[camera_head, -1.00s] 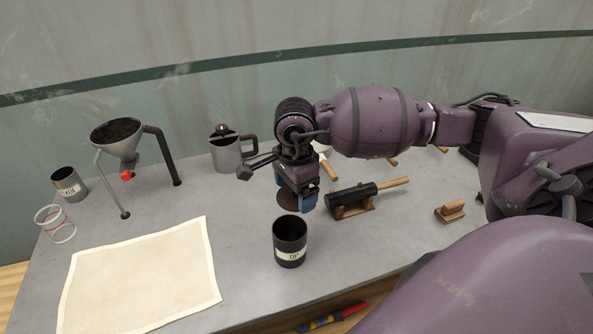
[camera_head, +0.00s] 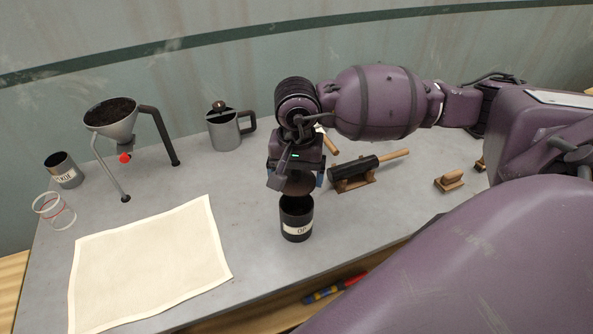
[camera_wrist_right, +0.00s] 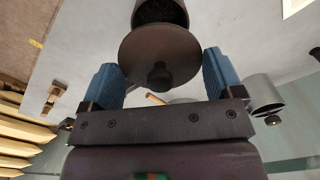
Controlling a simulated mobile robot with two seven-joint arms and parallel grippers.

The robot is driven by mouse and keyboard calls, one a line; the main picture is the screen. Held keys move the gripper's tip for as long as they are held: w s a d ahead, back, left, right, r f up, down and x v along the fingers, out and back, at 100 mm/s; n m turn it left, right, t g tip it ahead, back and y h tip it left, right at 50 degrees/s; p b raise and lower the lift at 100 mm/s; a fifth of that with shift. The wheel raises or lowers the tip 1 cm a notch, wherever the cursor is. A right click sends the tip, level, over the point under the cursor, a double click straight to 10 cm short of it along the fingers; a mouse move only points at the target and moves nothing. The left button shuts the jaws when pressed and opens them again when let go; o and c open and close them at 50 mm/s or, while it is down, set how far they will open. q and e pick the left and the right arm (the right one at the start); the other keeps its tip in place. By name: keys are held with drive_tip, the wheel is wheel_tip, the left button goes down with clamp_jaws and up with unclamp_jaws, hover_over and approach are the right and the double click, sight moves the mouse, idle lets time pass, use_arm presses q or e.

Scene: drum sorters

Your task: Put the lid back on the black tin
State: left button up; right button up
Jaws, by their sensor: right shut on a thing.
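The black tin (camera_head: 297,226) with a pale label stands upright on the grey table, its mouth uncovered at the front. It also shows at the top of the right wrist view (camera_wrist_right: 160,14), with dark contents inside. The lid (camera_head: 297,186) is a dark brown disc, held tilted just above and behind the tin's mouth; its round knob shows in the right wrist view (camera_wrist_right: 160,76). My right gripper (camera_wrist_right: 161,75) is shut on the lid, one blue finger at each side of the rim. Whether lid and tin touch is unclear. My left gripper is out of view.
A pale mat (camera_head: 150,268) lies left of the tin. A black cylinder with wooden handle (camera_head: 355,172) rests right of the tin.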

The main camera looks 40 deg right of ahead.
drive_tip(key=shift+f+b, duration=0.7)
drive_tip(key=shift+f, duration=1.3)
drive_tip(key=shift+f+b, duration=0.55)
drive_tip(key=shift+f, duration=0.45)
drive_tip(key=shift+b, duration=0.4)
